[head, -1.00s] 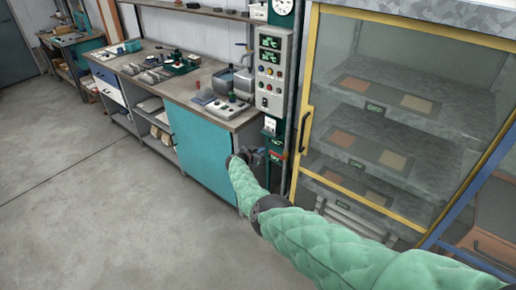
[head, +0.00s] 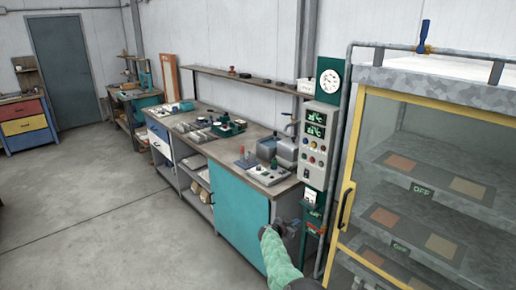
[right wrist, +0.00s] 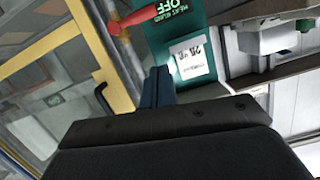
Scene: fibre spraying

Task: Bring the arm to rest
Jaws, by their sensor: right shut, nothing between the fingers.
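My right arm in its green quilted sleeve comes in at the bottom of the head view. Its dark right gripper (head: 290,229) is in front of the bench's right end, beside the green post under the control box. In the right wrist view the right gripper's blue-grey fingers (right wrist: 157,87) are shut together with nothing between them. Beyond them is a green panel (right wrist: 185,75) with a white label and the words HEAT GUARD OFF. A red lever (right wrist: 138,18) lies beside those words, apart from the fingers. My left gripper is in neither view.
A yellow-framed glass cabinet (head: 352,150) with shelves marked OFF stands close on the right. The control box (head: 318,140) hangs left of it. The workbench (head: 240,218) with a teal door runs along the wall. The grey floor (head: 110,225) at left is clear.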

